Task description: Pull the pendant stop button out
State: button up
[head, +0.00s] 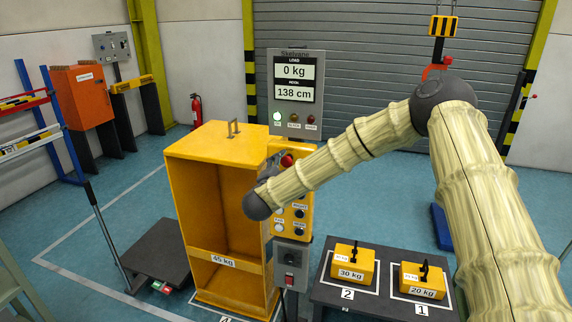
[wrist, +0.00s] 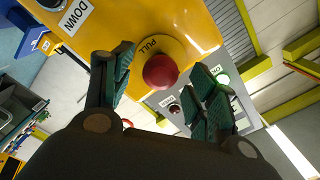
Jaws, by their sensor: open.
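The pendant stop button is a red mushroom knob (wrist: 160,71) on a yellow disc marked PULL, on the yellow pendant (wrist: 120,25). In the head view the red button (head: 287,161) shows near the top of the yellow pendant (head: 306,222), partly behind my arm. My gripper (wrist: 158,82) is open in the wrist view, with one green-padded finger to the left of the red button and one to its right. There is visible space between each finger and the button.
A grey display post (head: 295,58) reads 0 kg and 138 cm above the pendant. A yellow 45 kg crate (head: 175,220) stands close left of the pendant. Yellow 30 kg (head: 352,274) and 20 kg (head: 423,292) weights sit on a low dark platform.

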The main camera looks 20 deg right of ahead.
jog(key=v, duration=0.9)
jog(key=shift+s+a, duration=0.2)
jog(key=shift+s, duration=0.1)
